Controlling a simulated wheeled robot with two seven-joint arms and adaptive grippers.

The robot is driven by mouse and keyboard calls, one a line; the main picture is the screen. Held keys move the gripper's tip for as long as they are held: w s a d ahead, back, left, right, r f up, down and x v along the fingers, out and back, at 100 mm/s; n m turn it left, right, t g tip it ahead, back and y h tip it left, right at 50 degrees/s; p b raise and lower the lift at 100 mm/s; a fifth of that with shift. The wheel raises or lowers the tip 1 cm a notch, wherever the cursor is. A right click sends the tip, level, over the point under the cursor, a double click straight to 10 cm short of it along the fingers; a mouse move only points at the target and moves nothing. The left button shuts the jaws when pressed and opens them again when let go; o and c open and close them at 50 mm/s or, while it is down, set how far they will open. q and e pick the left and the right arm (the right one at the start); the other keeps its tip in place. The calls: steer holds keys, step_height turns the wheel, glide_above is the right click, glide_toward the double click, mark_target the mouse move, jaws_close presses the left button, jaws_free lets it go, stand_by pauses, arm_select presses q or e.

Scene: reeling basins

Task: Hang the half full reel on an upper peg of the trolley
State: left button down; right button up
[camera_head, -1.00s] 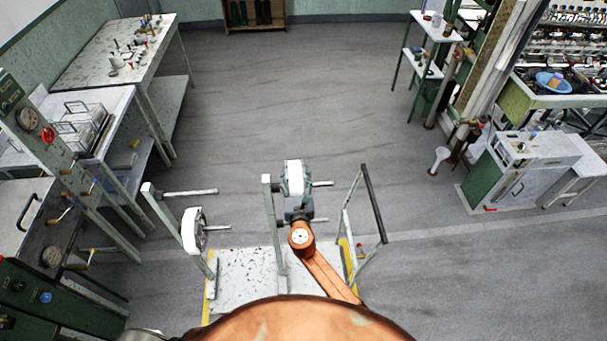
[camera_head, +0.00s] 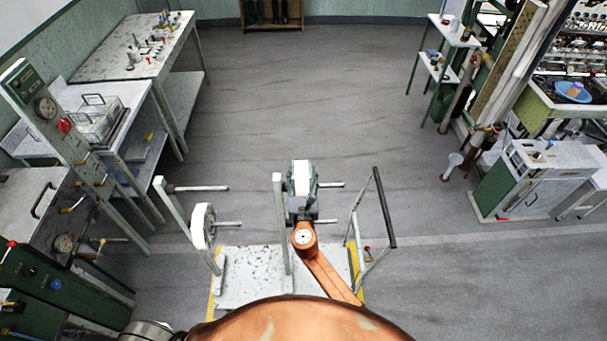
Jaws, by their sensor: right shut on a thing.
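The trolley (camera_head: 240,270) stands in front of me, with a pale speckled deck, upright posts and horizontal pegs pointing right. My right gripper (camera_head: 301,198) is shut on a white reel (camera_head: 302,176) beside the middle post (camera_head: 278,215). An upper peg end (camera_head: 333,184) shows to the right of this reel. The gripper hides part of the reel and peg, so I cannot tell whether the peg passes through it. Another white reel (camera_head: 202,226) is on a lower peg of the left post. The left post's upper peg (camera_head: 205,188) is bare. My left gripper is not in view.
The trolley's dark push handle (camera_head: 384,207) rises at its right. Worktables (camera_head: 130,55) and a green panel with a gauge (camera_head: 45,108) line the left. A green and white cabinet (camera_head: 530,180) stands right. The floor (camera_head: 310,90) beyond the trolley is open.

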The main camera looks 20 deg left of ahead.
steer(key=shift+f, duration=0.2)
stand_by(0.5)
steer(key=o, duration=1.4)
steer(key=shift+c, duration=0.3)
steer(key=p+v, duration=0.5)
steer(key=v, duration=0.8)
